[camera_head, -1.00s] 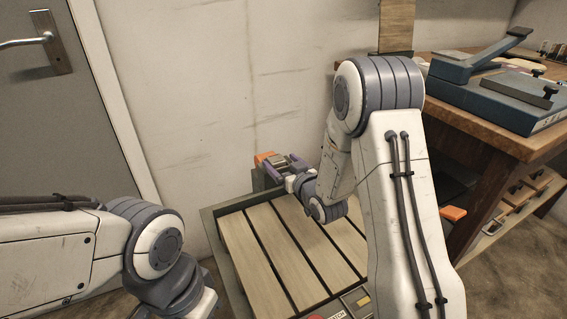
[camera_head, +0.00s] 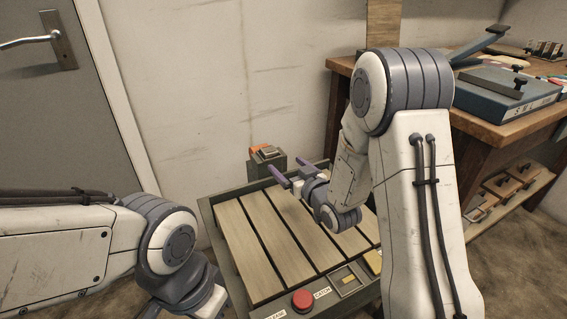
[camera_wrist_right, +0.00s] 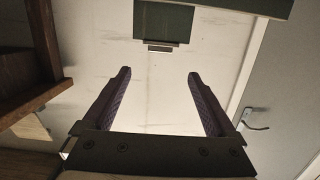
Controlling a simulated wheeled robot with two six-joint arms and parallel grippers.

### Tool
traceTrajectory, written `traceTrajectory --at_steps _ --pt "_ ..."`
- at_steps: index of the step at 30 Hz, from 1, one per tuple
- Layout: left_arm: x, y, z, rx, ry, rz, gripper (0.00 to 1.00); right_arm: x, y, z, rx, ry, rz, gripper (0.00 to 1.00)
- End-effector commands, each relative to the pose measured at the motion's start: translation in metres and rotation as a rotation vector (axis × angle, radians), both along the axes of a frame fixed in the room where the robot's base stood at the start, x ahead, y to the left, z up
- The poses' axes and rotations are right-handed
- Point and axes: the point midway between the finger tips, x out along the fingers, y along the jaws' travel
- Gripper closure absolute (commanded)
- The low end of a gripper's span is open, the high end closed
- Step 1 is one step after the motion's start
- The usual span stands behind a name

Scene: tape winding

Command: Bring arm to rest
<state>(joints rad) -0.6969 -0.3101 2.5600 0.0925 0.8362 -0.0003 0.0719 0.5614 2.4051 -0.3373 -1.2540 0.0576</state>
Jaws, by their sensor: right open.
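My right gripper (camera_head: 283,172) is above the slatted platform (camera_head: 262,236), towards its far side. In the right wrist view its two purple fingers (camera_wrist_right: 158,75) stand wide apart with nothing between them. My left arm comes in from the left edge of the head view and bends down near the platform's left side. Its gripper is out of the frame.
A small post with an orange part (camera_head: 259,150) stands at the platform's far edge. A red button (camera_head: 302,299) sits on the near edge. A wooden bench (camera_head: 478,150) with a blue device (camera_head: 505,97) is at right. A grey door (camera_head: 50,120) is at left.

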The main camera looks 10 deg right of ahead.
Motion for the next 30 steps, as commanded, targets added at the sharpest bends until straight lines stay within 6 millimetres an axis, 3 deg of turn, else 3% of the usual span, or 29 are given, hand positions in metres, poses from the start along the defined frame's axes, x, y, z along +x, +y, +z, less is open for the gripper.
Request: traceTrajectory --at_steps 6,11,14,19,24,30 --pt "0.000 0.000 0.000 0.000 0.000 0.000 1.00 -0.011 0.029 -0.002 -0.058 0.120 0.030 0.08" --pt "0.000 0.000 0.000 0.000 0.000 0.000 1.00 -0.049 0.070 -0.009 -0.152 0.348 0.077 0.08" --pt "0.000 0.000 0.000 0.000 0.000 0.000 1.00 -0.087 0.090 -0.014 -0.210 0.501 0.109 0.08" --pt "0.000 0.000 0.000 0.000 0.000 0.000 1.00 -0.171 0.113 -0.017 -0.309 0.764 0.181 0.08" --pt "0.000 0.000 0.000 0.000 0.000 0.000 1.00 -0.254 0.118 -0.014 -0.400 0.985 0.256 0.08" --pt "0.000 0.000 0.000 0.000 0.000 0.000 1.00 -0.334 0.111 -0.005 -0.495 1.182 0.342 0.08"
